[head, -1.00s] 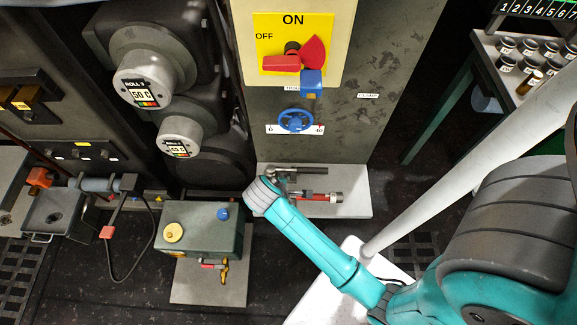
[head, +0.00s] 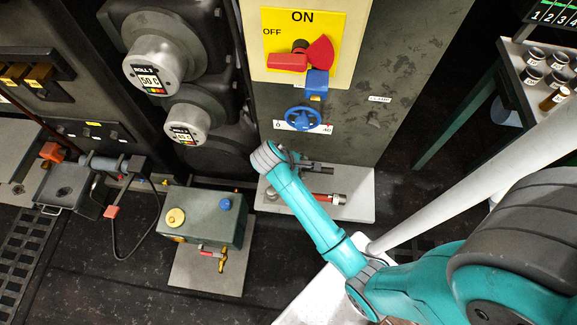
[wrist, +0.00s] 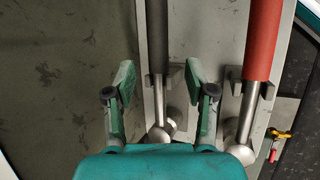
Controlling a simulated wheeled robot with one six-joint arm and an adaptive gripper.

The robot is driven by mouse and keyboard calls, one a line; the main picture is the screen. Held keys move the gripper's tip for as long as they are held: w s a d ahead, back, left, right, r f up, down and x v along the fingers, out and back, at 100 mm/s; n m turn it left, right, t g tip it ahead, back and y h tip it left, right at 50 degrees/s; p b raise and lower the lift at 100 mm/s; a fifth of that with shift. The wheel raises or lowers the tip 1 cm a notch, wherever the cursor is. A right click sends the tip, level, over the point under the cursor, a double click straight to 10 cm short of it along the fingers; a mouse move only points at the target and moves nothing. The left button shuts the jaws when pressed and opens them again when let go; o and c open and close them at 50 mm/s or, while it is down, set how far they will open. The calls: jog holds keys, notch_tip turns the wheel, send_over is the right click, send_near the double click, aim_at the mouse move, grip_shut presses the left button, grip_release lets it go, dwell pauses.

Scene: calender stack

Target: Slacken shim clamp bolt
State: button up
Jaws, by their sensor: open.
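A dark-handled tool (wrist: 156,40) with a steel head lies in a cradle on a grey shelf plate (head: 352,208). A red-handled tool (wrist: 262,42) lies beside it to the right; part of it shows in the head view (head: 330,198). My gripper (wrist: 160,78) is open in the wrist view, with one finger on each side of the dark handle. I cannot tell whether the fingers touch it. In the head view my wrist hides the gripper. A white label reading CLAMP (head: 379,98) is on the column's right face, with a small dark fitting (head: 374,119), perhaps the bolt, below it.
A yellow ON/OFF panel (head: 285,22) with a red handle and a blue handwheel (head: 302,119) sit above the shelf. A green box (head: 202,216) stands at lower left. Rollers (head: 160,65) are at upper left. A bench with jars (head: 520,65) is at right.

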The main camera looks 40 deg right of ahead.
aim_at(305, 168)
jog(key=shift+x, duration=2.25)
jog(key=shift+d+r, duration=0.1)
jog(key=shift+d, duration=0.05)
grip_shut()
